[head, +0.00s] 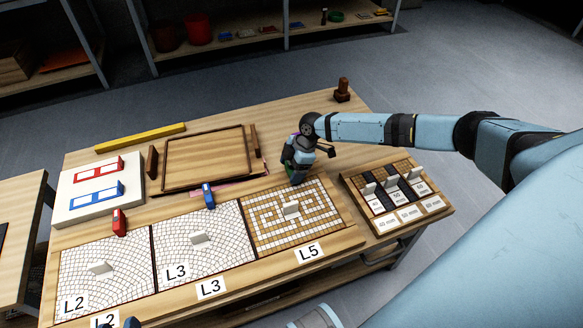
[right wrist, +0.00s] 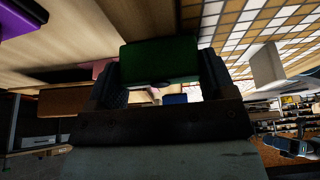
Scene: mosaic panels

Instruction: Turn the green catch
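The green catch (right wrist: 160,60) is a green block between the two fingers of my right gripper (right wrist: 162,80) in the right wrist view. The fingers appear to touch it on both sides. In the head view my right gripper (head: 297,166) is low at the back edge of the L5 mosaic panel (head: 318,217), and only a little of the green catch (head: 288,171) shows beside it. A blue catch (head: 208,196) stands behind the L3 panel and a red catch (head: 119,222) behind the L2 panel.
Behind the panels lie a framed wooden tray (head: 205,185), a yellow bar (head: 140,138) and a white board with red and blue frames (head: 72,208). A tile box (head: 432,212) stands to the right. Upright pale tabs (head: 199,238) rise from the panels.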

